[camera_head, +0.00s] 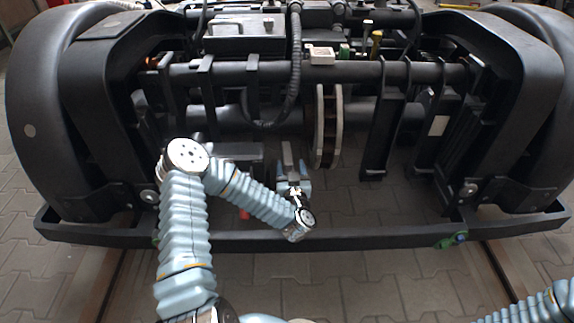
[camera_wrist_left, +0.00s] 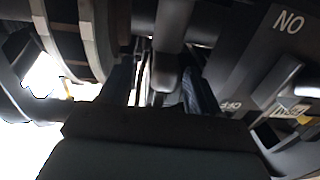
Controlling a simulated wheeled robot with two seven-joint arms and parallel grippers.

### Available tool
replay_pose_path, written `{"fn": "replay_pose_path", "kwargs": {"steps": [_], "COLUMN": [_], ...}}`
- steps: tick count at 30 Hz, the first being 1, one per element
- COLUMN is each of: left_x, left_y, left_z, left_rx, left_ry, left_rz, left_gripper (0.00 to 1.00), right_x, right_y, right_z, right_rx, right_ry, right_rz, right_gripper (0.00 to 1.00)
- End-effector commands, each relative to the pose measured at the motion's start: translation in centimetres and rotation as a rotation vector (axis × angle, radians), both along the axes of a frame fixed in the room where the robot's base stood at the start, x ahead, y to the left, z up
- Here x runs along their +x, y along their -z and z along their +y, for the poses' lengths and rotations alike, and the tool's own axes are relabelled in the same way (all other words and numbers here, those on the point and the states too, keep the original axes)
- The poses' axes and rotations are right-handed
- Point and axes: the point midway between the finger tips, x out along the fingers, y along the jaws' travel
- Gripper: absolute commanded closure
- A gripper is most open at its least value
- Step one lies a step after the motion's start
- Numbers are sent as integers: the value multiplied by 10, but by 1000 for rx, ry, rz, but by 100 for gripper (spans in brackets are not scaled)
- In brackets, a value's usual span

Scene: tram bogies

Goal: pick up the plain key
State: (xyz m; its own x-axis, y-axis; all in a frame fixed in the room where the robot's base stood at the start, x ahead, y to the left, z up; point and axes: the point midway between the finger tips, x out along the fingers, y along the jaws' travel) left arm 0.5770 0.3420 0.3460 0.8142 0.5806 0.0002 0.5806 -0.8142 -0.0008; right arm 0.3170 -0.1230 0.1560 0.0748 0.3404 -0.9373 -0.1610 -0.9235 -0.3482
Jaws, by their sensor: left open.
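My left gripper (camera_head: 291,170) is low in front of the bogie, left of the pale brake disc. In the left wrist view its two dark fingers (camera_wrist_left: 160,88) are apart. A grey bar-like part (camera_wrist_left: 173,40) shows beyond and between them; I cannot tell whether it touches them. No plain key can be made out clearly in either view. A dark panel (camera_wrist_left: 240,62) marked "NO" and "OFF" is at the right of the wrist view, with a grey handle-like part (camera_wrist_left: 275,88) on it. My right gripper is out of view.
The bogie's black front beam (camera_head: 340,238) runs across below the gripper. The brake disc (camera_head: 327,125) stands close on its right and also shows in the wrist view (camera_wrist_left: 75,40). Black wheel covers (camera_head: 95,110) flank both sides. A small white box (camera_head: 320,56) sits on the cross tube.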

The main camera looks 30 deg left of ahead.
Motion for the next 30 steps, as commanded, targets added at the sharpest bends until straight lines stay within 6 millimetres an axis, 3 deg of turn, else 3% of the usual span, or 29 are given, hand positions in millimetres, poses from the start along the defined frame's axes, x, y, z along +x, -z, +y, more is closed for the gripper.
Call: {"fn": "replay_pose_path", "kwargs": {"steps": [6,16,28,30], "left_x": [25,32,32,32], "left_y": [1,0,0,0], "left_z": [26,30,30,30], "left_rx": [0,0,-1,-1], "left_ry": [-5,-2,-2,-2], "left_rz": [-3,0,-1,-1], "left_gripper": [38,38,100,100], "right_x": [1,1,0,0], "right_y": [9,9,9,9], "right_z": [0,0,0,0], "right_rx": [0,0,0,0], "right_ry": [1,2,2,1], "right_rz": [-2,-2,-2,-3], "right_gripper": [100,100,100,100]}}
